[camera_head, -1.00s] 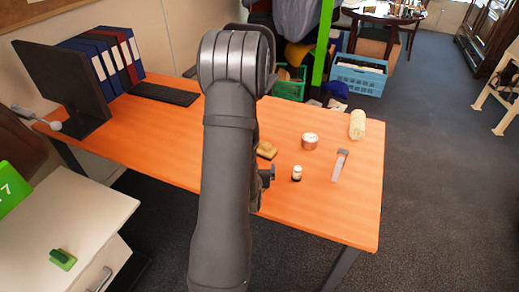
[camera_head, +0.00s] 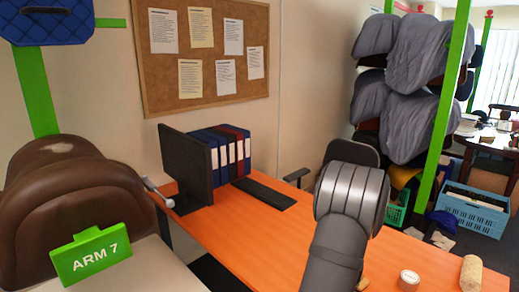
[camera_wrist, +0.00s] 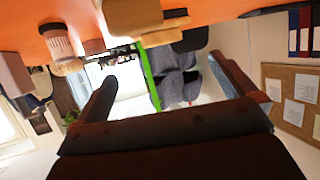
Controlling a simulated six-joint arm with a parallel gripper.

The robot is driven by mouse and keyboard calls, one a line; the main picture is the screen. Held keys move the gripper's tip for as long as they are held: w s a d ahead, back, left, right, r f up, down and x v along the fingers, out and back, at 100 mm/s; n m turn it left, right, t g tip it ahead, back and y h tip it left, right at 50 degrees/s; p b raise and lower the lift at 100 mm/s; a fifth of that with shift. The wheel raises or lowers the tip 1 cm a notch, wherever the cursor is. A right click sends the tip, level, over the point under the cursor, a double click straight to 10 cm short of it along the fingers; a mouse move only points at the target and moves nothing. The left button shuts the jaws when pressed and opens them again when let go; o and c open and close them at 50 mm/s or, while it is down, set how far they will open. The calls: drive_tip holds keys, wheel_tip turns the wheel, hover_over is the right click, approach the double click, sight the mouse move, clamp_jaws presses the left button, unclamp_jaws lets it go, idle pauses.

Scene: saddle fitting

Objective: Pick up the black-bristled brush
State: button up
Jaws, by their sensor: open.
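In the wrist view, a tan block-like thing (camera_wrist: 130,15) lies on the orange tabletop at the top of the picture. A dark jagged fringe (camera_wrist: 120,52) shows below it and looks like black bristles, though I cannot tell for sure that they belong together. My gripper (camera_wrist: 163,70) is open in the wrist view, its two dark fingers spread wide with nothing between them. The tan thing lies beyond the fingertips, apart from them. In the head view, my arm hides the gripper and most of that part of the table.
A round tin (camera_head: 409,278) and a pale roll (camera_head: 470,272) stand on the orange table (camera_head: 250,240), right of my arm. A monitor (camera_head: 186,168), binders (camera_head: 225,150) and keyboard (camera_head: 264,192) are at the back left. A green "ARM 7" sign (camera_head: 92,254) is at the left.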

drive_tip(key=w+d+r+m+g+y, duration=0.2)
drive_tip(key=w+g+y, duration=0.15)
drive_tip(key=w, duration=0.75)
wheel_tip(320, 180, up, 11)
drive_tip(key=w+d+m+g+h, duration=0.1)
drive_tip(key=w+d+m+g, duration=0.15)
drive_tip(key=g, duration=0.35)
drive_tip(key=shift+m, duration=0.45)
drive_tip(key=x, duration=0.7)
drive_tip(key=a+x, duration=0.1)
drive_tip(key=x, duration=0.3)
drive_tip(key=shift+s+f, duration=0.1)
drive_tip(key=shift+f, duration=0.15)
drive_tip(key=shift+x, duration=2.95)
drive_tip(key=shift+s, duration=0.1)
